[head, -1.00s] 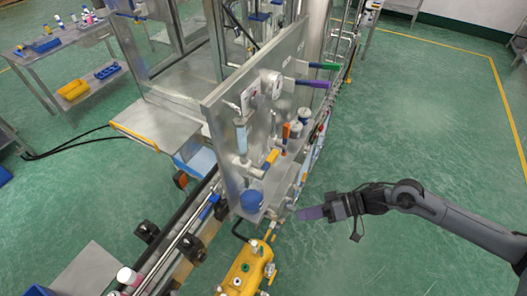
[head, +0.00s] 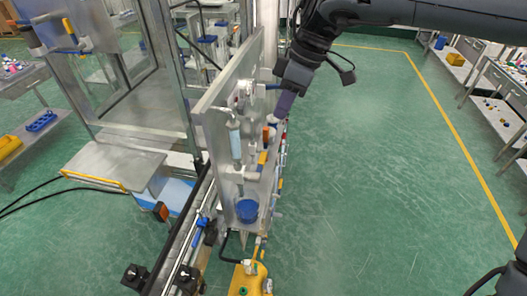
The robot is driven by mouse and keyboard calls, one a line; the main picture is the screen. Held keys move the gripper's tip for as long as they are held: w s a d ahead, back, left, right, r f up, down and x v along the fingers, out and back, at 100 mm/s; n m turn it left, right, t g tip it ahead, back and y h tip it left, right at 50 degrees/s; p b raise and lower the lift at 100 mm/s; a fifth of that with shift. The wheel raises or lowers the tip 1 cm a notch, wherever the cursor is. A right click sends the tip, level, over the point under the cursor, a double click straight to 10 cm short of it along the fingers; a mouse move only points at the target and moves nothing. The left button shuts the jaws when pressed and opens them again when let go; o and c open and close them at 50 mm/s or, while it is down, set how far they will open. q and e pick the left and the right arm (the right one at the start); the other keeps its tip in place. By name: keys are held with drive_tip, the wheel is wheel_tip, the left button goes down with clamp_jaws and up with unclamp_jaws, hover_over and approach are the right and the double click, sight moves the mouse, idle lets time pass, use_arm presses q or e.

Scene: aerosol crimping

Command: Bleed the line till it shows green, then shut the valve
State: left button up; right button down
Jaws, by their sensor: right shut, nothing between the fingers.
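A metal panel (head: 212,118) stands upright in the middle. It carries a round gauge (head: 244,92), too small to read, and a clear sight tube (head: 235,140) that looks pale blue. A valve with an orange handle (head: 262,160) sits to the right of the tube's lower end. A blue cup (head: 247,211) is below the tube. My right gripper (head: 280,114) is shut and empty, pointing down at the panel's right side, close to small fittings there; I cannot tell whether it touches them. My right arm hides part of the panel's upper right. My left gripper is not in view.
A yellow unit (head: 250,280) stands on the floor below the panel. A rail (head: 190,235) runs along the panel's left foot, beside a metal step (head: 118,165) and black cables. Green floor (head: 370,190) is open to the right. Benches stand at the far right.

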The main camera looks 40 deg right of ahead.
drive_tip(key=r, duration=0.1)
drive_tip(key=p, duration=0.4)
hover_over(262, 157)
wheel_tip(262, 157, down, 11)
drive_tip(key=shift+s+d+f+h, duration=0.15)
drive_tip(key=shift+s+d+f, duration=0.05)
drive_tip(key=shift+f, duration=0.35)
drive_tip(key=shift+s+d+f+h, duration=0.15)
drive_tip(key=shift+f, duration=0.4)
drive_tip(key=shift+f, duration=0.15)
